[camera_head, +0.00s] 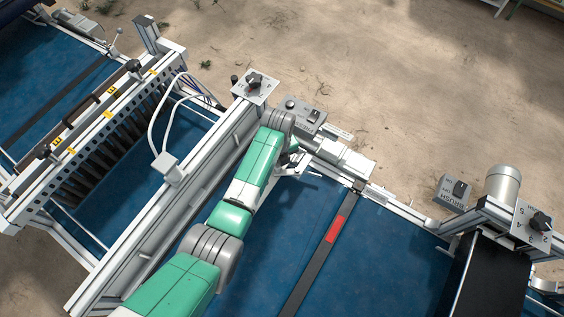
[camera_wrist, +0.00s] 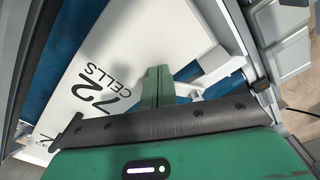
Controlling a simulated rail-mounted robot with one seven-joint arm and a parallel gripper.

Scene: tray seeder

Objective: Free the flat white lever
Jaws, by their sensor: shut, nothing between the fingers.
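My gripper (camera_wrist: 157,85) is shut, its green fingers together and empty. In the head view the end of my arm is over the rail at the far edge of the blue belt, and the wrist hides much of the gripper. A pale flat piece (camera_wrist: 216,72), which may be the flat white lever, lies just right of the fingers in the wrist view. Whether the fingers touch it I cannot tell. In the head view a small white flat part (camera_head: 300,170) shows beside the wrist; I cannot tell if it is the same piece.
A white plate marked "72 CELLS" (camera_wrist: 82,88) lies left of the fingers. A grey switch box (camera_head: 306,116) and a dial box (camera_head: 255,86) stand by the wrist. A long grey beam (camera_head: 160,225) runs left of my arm. The blue belt (camera_head: 375,250) is open to the right.

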